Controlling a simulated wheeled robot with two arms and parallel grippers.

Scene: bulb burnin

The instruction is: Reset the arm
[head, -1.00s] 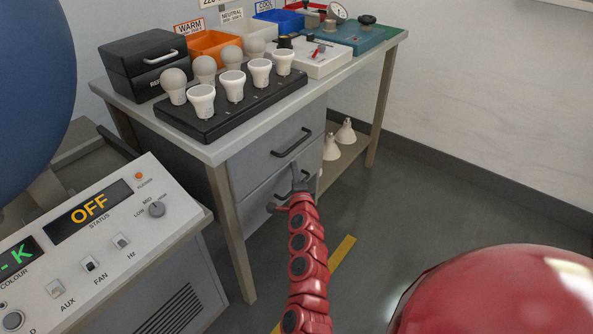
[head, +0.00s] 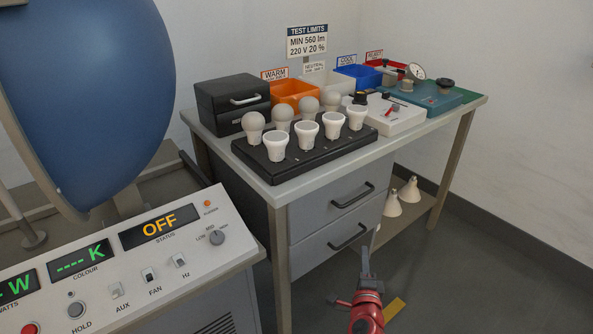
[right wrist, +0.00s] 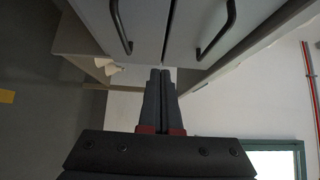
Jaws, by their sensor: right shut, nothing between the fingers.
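My right gripper (head: 366,262) is in front of the lower drawers of the bench, low in the head view. Its red wrist shows below it. In the right wrist view the two dark fingers (right wrist: 160,92) lie side by side, shut and empty, with the drawer fronts beyond them. I cannot tell from the pictures whether the fingers touch the drawer front. My left gripper is not in view.
The bench (head: 463,112) carries a black bulb rack (head: 290,163) with several bulbs, a black drawer box (head: 232,104), an orange bin (head: 297,92) and a teal instrument (head: 432,97). A control panel (head: 150,262) reading OFF and a blue sphere (head: 85,90) stand left. Open floor lies right.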

